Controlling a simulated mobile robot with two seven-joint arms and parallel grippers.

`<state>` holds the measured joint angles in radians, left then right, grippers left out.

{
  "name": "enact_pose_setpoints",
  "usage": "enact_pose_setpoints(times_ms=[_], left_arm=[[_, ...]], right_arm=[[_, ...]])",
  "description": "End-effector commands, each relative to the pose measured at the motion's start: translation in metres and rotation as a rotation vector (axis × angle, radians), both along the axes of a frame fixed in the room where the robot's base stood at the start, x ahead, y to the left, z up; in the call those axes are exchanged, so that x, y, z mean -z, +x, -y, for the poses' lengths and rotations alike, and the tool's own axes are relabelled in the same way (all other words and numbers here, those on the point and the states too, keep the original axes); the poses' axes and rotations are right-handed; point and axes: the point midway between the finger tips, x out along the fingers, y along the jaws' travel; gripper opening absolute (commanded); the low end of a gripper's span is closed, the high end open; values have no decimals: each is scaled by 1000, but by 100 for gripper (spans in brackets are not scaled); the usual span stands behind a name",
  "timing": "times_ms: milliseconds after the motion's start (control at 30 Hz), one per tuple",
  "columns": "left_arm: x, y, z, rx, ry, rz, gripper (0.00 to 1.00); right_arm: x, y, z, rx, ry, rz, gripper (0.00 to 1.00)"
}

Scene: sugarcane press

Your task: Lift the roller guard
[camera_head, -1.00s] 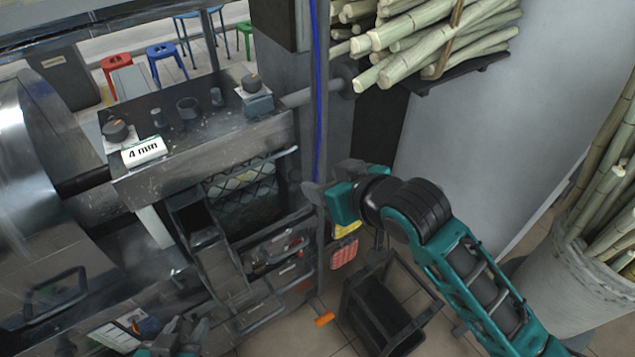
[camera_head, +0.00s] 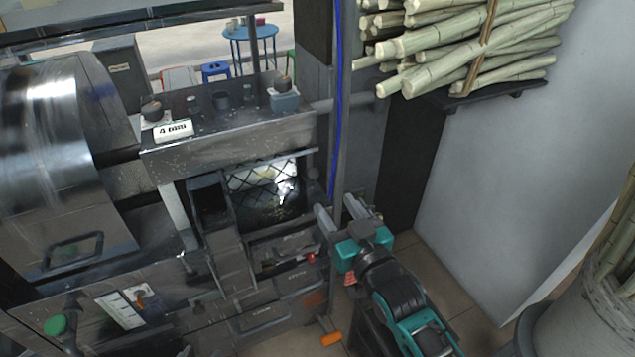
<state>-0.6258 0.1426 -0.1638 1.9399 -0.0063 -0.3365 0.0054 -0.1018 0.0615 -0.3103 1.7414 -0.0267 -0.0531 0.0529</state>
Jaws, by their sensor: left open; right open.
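The press stands at left with a dark opening in its front. A diamond-mesh panel, which looks like the roller guard (camera_head: 262,171), spans the top of that opening below the steel top housing (camera_head: 230,140). It appears down, and a bright glare covers part of it. My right gripper (camera_head: 338,208) is to the lower right of the mesh, beside the press's right edge. Its two grey fingers are apart, point away from me and hold nothing. They do not appear to touch the guard. My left gripper is not in view.
A feed chute (camera_head: 230,262) stands in front of the opening. A post with a blue cable (camera_head: 338,100) rises behind my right gripper. An orange-ended handle (camera_head: 331,338) sticks out low. Cane stalks (camera_head: 470,45) lie on a wall shelf; a cane basket (camera_head: 590,310) stands right.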

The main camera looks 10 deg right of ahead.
Motion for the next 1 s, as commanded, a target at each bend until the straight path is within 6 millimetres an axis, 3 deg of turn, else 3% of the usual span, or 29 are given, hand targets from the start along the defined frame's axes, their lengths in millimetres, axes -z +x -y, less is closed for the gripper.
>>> enact_pose_setpoints(times_ms=[200,400,600,900,1000], left_arm=[[3,4,0,0,1,10,43],[7,4,0,-1,0,9,43],[9,3,0,-1,1,6,43],[11,0,0,0,0,-1,43],[11,0,0,-1,0,-2,43]], right_arm=[[0,44,-15,-1,1,1,54],[0,74,-24,-1,1,-1,54],[0,87,-28,-1,0,-2,54],[0,88,-29,-1,0,-2,54],[0,88,-29,-1,0,-2,46]])
